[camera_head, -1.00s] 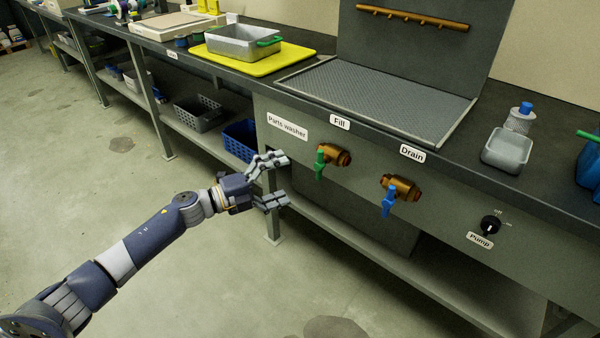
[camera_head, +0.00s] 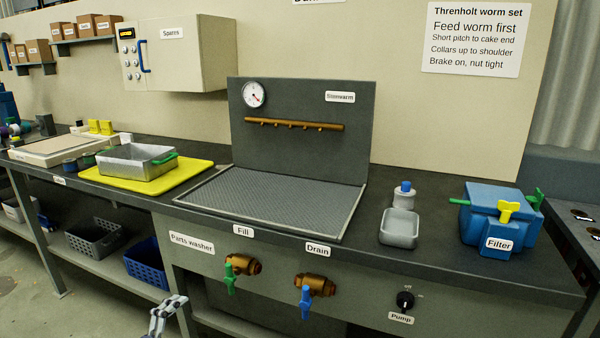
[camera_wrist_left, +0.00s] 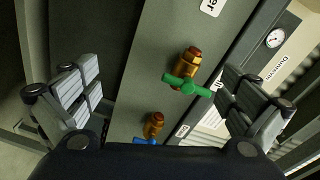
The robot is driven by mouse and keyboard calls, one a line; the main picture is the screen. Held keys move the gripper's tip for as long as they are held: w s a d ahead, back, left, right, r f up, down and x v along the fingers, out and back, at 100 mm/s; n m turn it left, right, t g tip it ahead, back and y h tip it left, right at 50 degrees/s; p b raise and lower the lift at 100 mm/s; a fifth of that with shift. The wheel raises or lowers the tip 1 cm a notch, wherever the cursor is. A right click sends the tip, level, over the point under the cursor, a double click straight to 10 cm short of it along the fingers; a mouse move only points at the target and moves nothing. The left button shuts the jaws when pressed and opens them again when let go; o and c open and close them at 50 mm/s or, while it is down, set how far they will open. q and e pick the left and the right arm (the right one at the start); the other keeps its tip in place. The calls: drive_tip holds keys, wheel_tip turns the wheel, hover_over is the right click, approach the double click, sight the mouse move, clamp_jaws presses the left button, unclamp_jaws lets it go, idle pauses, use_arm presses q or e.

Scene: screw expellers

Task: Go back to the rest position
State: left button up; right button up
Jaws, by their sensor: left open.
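My left gripper (camera_wrist_left: 158,100) is open and empty in the left wrist view, its two fingers wide apart. In the head view only part of its fingers (camera_head: 165,315) shows at the bottom edge, below the Parts washer label and in front of the bench. The fill valve with its green handle (camera_head: 230,280) is on the washer's front panel; in the left wrist view the green handle (camera_wrist_left: 186,86) appears between the fingers, apart from them. The drain valve with its blue handle (camera_head: 305,302) is to its right. My right gripper is not in view.
The washer's grate (camera_head: 275,202) lies on the bench top. A metal tray (camera_head: 137,162) stands on a yellow mat (camera_head: 190,178) at left. A grey dish (camera_head: 399,230) and a blue filter box (camera_head: 490,220) stand at right. A blue basket (camera_head: 145,264) is on the lower shelf.

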use_arm(q)
drive_tip(key=s+d+f+n+g+y, duration=0.1)
drive_tip(key=s+f+n+g+y, duration=0.45)
drive_tip(key=s+f, duration=0.7)
drive_tip(key=s+d+f+n+g+y, duration=0.1)
drive_tip(key=s+f+n+g+y, duration=0.2)
drive_tip(key=s+f+n, duration=0.95)
drive_tip(key=s+d+f+g+h, duration=0.1)
drive_tip(key=s+d+f+g, duration=0.45)
drive_tip(key=s+f, duration=0.4)
drive_tip(key=s+a+m+g+p, duration=0.1)
drive_tip(key=s+a+p, duration=0.2)
drive_tip(key=s+p, duration=1.3)
drive_tip(key=shift+s+f+p, duration=0.35)
drive_tip(key=shift+s+p, duration=0.05)
drive_tip(key=shift+s, duration=0.8)
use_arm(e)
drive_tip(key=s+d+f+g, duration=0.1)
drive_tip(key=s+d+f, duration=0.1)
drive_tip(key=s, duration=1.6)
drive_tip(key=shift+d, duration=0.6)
